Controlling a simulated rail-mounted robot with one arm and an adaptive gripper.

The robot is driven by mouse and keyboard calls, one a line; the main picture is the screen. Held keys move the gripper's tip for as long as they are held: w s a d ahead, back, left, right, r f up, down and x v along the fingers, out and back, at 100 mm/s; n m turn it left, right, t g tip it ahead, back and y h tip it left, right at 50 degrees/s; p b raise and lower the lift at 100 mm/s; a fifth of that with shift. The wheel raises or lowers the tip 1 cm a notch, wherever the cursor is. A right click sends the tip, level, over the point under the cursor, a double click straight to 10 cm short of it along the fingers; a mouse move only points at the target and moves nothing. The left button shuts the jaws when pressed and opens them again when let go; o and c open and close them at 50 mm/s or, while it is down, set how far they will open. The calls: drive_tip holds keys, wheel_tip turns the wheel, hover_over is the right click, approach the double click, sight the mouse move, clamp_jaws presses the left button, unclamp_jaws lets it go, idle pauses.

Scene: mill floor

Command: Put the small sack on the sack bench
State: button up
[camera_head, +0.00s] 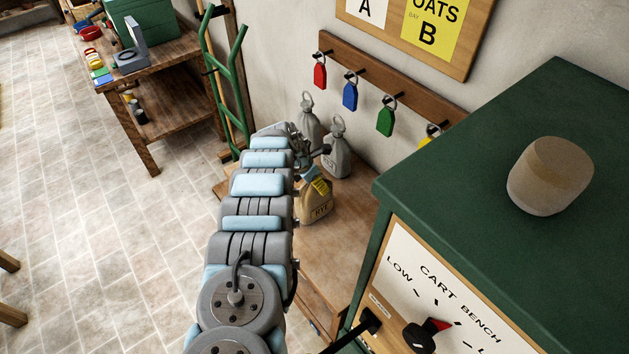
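A small tan sack (316,207) with a dark RYE label and a yellow piece near its neck stands upright on a low wooden bench (345,235). My arm hides its left side. My gripper (314,152) is at the arm's far end, above and behind the tan sack and close to the grey sacks. Its fingers are mostly hidden, so I cannot tell whether it is open or touches a sack.
A green cabinet (470,140) with a dial panel and a tan cylinder (550,175) on top stands at the right. Colored tags hang from a wall rack (390,80). A green hand truck (228,90) leans behind my arm. A wooden table (150,70) stands upper left; left floor is open.

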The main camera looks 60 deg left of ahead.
drive_tip(key=shift+v, duration=4.5)
drive_tip(key=p+v, duration=0.1)
drive_tip(key=v, duration=0.1)
drive_tip(key=shift+s+r, duration=0.1)
drive_tip(key=shift+r, duration=0.25)
drive_tip(key=shift+s+r, duration=0.1)
drive_tip(key=shift+r, duration=0.05)
drive_tip(key=shift+s, duration=0.1)
